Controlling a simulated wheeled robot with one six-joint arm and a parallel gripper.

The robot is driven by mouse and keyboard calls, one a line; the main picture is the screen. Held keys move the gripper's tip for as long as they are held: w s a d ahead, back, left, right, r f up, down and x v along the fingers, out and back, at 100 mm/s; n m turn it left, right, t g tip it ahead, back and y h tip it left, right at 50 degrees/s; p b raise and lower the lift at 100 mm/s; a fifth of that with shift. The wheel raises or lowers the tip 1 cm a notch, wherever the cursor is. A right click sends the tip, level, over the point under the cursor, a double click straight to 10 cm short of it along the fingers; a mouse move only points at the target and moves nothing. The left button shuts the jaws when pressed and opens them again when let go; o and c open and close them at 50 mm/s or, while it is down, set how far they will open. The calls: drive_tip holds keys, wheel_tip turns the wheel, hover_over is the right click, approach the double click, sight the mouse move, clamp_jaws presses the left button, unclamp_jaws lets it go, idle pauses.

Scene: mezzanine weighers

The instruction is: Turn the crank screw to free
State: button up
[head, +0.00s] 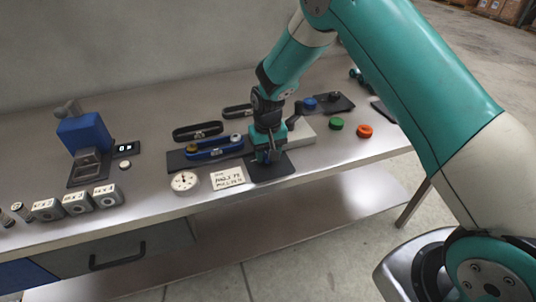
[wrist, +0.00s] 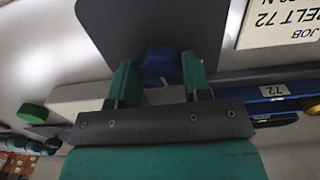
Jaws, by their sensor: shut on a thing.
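My gripper (head: 266,157) reaches down over the dark mat (head: 275,169) near the bench's front edge. In the wrist view its two green fingers (wrist: 160,75) are closed on a blue lobed knob (wrist: 160,62), which shows between their tips. Whether this knob is the crank screw's head cannot be told for sure. What lies under the knob is hidden by the gripper. A blue tensioner-like bar (head: 213,149) lies left of my gripper, and part of it with a "72" label shows in the wrist view (wrist: 272,90). A dark upright lever (head: 296,115) stands just behind the gripper, by a pale block (head: 302,132).
A white job card (head: 228,178) and a round dial (head: 184,181) lie at the front. Green (head: 336,123) and orange (head: 365,131) knobs stand to the right. Black oval loops (head: 197,131) lie behind. A blue press-like device (head: 84,134) stands left.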

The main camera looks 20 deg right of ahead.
drive_tip(key=n+b, duration=0.1)
drive_tip(key=n, duration=0.3)
drive_tip(key=shift+n, duration=0.3)
drive_tip(key=n, duration=0.4)
drive_tip(key=shift+n+b, duration=0.3)
drive_tip(key=o, duration=0.9)
drive_tip(key=shift+r, duration=0.1)
wheel_tip(320, 180, up, 17)
drive_tip(key=shift+r+b, duration=0.15)
drive_tip(key=shift+b, duration=0.95)
